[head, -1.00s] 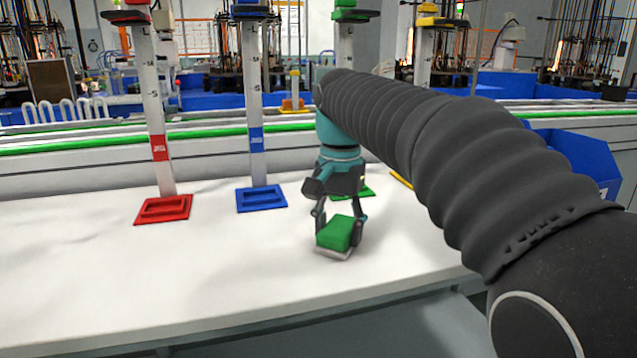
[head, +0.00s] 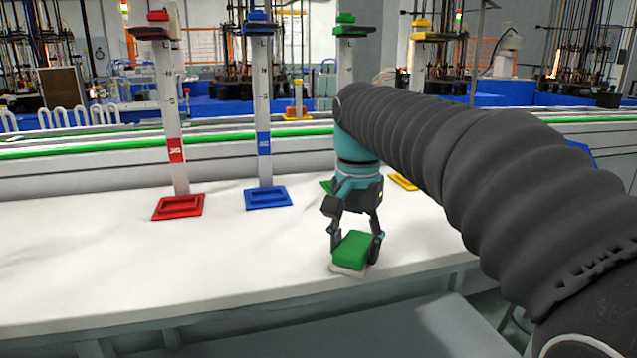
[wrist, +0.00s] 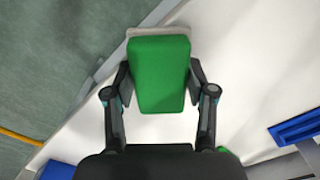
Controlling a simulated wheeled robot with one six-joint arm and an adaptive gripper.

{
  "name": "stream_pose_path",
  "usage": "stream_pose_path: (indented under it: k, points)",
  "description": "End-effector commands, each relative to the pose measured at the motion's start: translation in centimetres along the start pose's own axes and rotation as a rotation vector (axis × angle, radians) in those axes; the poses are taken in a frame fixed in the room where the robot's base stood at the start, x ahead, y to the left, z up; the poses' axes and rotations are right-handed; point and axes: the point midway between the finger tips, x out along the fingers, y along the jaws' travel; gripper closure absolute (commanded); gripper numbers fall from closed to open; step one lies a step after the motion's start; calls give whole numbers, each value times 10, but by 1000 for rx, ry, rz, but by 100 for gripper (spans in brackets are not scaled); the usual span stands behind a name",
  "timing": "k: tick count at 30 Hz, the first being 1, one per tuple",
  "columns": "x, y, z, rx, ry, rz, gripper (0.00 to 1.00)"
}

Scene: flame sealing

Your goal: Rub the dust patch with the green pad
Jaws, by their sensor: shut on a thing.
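The green pad (head: 351,249), a green block with a pale grey underside, is between the fingers of my gripper (head: 356,243). My gripper is shut on it, with one finger on each side. In the head view the pad is low over the front part of the white table, and I cannot tell whether its underside touches the top. In the wrist view the pad (wrist: 159,75) fills the space between the fingertips (wrist: 160,92). I cannot make out a dust patch in either view; it may be hidden under the pad or too faint.
On the white table (head: 90,270) stand posts with a red base (head: 178,207), a blue base (head: 267,197), a green base mostly hidden behind my gripper, and a yellow base (head: 404,182). A conveyor with a green strip (head: 60,151) runs behind. The table's left front is clear.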

Motion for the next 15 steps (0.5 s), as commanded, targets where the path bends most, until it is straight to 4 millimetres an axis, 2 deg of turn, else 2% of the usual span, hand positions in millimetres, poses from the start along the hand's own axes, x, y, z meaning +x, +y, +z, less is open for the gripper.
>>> stream_pose_path:
  k: [1,2,15]
  points:
    - [-16,0,-1,1,2,-2,77]
    - [-24,0,-1,1,3,-2,77]
    - [-58,2,-2,6,3,-2,77]
